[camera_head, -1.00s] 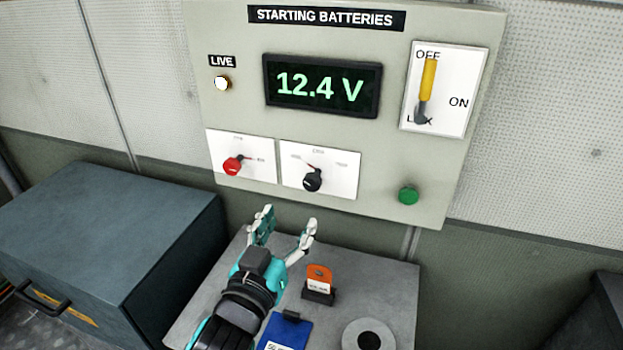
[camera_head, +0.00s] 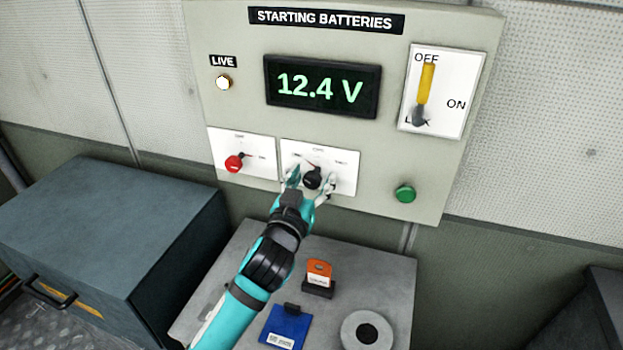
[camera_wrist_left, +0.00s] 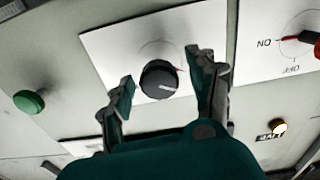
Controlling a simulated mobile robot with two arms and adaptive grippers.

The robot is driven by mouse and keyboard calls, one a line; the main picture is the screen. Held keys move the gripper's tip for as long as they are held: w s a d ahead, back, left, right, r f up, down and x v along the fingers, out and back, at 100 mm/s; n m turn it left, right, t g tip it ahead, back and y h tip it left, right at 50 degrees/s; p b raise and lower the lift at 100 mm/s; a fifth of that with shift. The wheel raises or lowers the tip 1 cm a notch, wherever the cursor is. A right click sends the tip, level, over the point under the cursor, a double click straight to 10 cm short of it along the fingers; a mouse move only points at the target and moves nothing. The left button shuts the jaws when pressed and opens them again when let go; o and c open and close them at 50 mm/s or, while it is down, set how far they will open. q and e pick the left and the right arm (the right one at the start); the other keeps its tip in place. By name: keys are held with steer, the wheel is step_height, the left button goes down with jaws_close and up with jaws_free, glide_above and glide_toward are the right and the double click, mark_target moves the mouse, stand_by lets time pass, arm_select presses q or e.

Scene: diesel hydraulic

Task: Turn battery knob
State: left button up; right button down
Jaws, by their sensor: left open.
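The black battery knob (camera_head: 312,179) sits on a white plate (camera_head: 345,165) on the panel marked STARTING BATTERIES. My left gripper (camera_head: 310,181) is open at the plate, with one finger on each side of the knob. In the left wrist view the black knob (camera_wrist_left: 158,80) shows between the two spread fingers (camera_wrist_left: 162,92), with a visible gap on both sides. A red knob (camera_head: 234,163) is on a second white plate to the left. The display (camera_head: 322,88) reads 12.4 V. My right gripper is not in view.
A yellow-handled lever (camera_head: 426,90) and a green button (camera_head: 405,194) are on the panel's right side. A lit LIVE lamp (camera_head: 223,83) is upper left.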

arm_select(q)
steer(key=c, duration=1.2)
